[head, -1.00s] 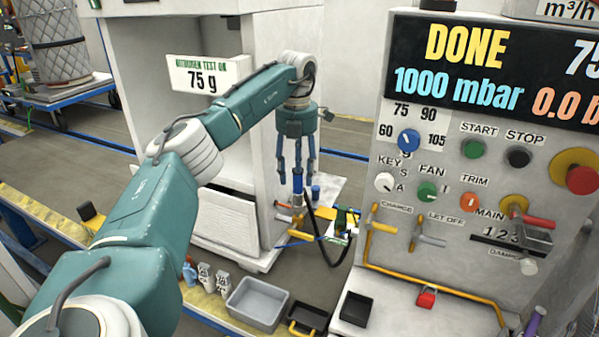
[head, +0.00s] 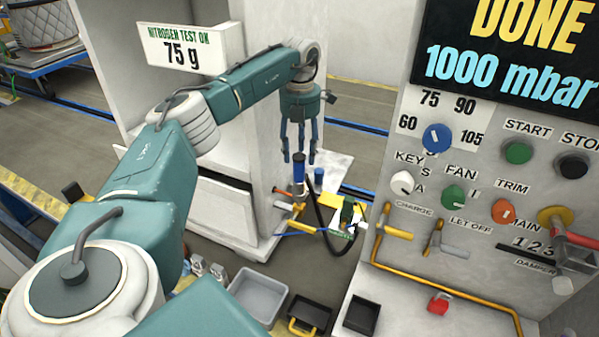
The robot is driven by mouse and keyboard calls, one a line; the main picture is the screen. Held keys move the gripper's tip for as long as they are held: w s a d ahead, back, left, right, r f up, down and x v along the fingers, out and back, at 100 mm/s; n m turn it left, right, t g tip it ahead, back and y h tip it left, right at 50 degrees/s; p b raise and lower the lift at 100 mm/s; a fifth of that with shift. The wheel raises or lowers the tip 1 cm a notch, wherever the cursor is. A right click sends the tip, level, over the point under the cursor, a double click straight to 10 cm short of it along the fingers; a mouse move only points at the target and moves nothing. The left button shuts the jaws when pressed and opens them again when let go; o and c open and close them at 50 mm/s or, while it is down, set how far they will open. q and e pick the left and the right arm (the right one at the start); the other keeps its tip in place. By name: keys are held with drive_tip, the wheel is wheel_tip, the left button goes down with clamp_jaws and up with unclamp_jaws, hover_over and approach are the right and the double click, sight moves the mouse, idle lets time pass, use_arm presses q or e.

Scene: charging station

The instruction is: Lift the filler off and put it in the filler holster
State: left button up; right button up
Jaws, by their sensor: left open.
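The filler (head: 298,171) looks like a dark upright cylinder with a black hose curving down to the right. It stands on a brass-coloured fitting (head: 297,208) beside the white cabinet. My left gripper (head: 300,159) points down over the filler with its blue-grey fingers apart. The fingertips are around or just in front of the filler's top; I cannot tell whether they touch it. I cannot make out the filler holster for certain. My right gripper is not in view.
A blue-capped part (head: 319,174) stands close right of the filler. The grey control panel (head: 400,300) with knobs and yellow pipe is at the right. A grey bin (head: 258,297) and a black tray (head: 308,314) are in front. The white cabinet (head: 222,215) stands behind.

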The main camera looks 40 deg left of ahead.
sight(299, 159)
use_arm(q)
drive_tip(key=f, duration=0.2)
drive_tip(key=f+p, duration=0.1)
drive_tip(key=shift+s+f, duration=0.35)
drive_tip(key=shift+f, duration=0.4)
drive_tip(key=shift+c, duration=0.2)
drive_tip(key=shift+w, duration=0.1)
clamp_jaws()
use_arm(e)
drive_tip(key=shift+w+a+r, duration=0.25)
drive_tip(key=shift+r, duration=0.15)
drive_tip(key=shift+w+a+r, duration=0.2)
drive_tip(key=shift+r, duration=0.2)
